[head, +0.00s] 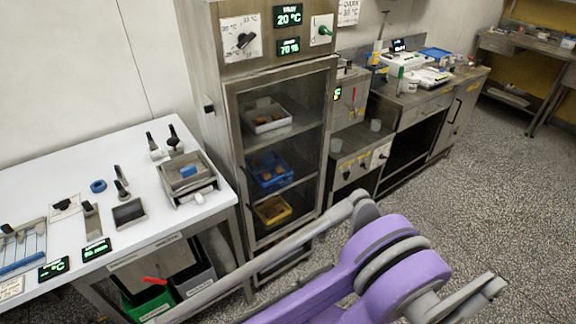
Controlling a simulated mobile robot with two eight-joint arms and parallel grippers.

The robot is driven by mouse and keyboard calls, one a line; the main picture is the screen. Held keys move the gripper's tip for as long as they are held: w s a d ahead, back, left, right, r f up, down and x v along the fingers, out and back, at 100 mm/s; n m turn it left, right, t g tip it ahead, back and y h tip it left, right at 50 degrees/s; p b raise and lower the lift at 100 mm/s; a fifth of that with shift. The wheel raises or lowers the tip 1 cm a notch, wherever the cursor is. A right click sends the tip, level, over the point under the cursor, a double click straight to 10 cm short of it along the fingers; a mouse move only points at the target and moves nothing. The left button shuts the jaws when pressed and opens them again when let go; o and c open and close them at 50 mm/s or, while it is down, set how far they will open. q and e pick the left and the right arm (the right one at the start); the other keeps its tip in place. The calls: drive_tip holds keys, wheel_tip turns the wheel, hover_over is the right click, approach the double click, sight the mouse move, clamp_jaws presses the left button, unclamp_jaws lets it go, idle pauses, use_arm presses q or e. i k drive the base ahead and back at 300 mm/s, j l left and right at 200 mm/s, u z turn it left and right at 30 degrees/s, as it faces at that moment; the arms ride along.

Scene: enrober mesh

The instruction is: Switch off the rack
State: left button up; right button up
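The rack appears to be the tall steel cabinet (212,130) with a glazed door (330,150), standing in the middle of the head view. Its top panel carries a dial with a black knob (245,40), a lit display reading 20 °C (288,16) and another reading 70 % (288,47). At the right of the panel is a white plate with a green-handled switch (324,32), its handle pointing to the upper right. Behind the door are a white tray (267,124), a blue tray and a yellow tray. Neither gripper can be made out.
A white-topped table (140,222) with small tools and displays stands at the left. A steel counter (412,100) with appliances runs along the right of the cabinet. Speckled floor (500,190) is open at the right. My purple arm crosses the lower middle, before the cabinet's base.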

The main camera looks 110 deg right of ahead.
sight(323, 30)
drive_tip(key=z, duration=3.6)
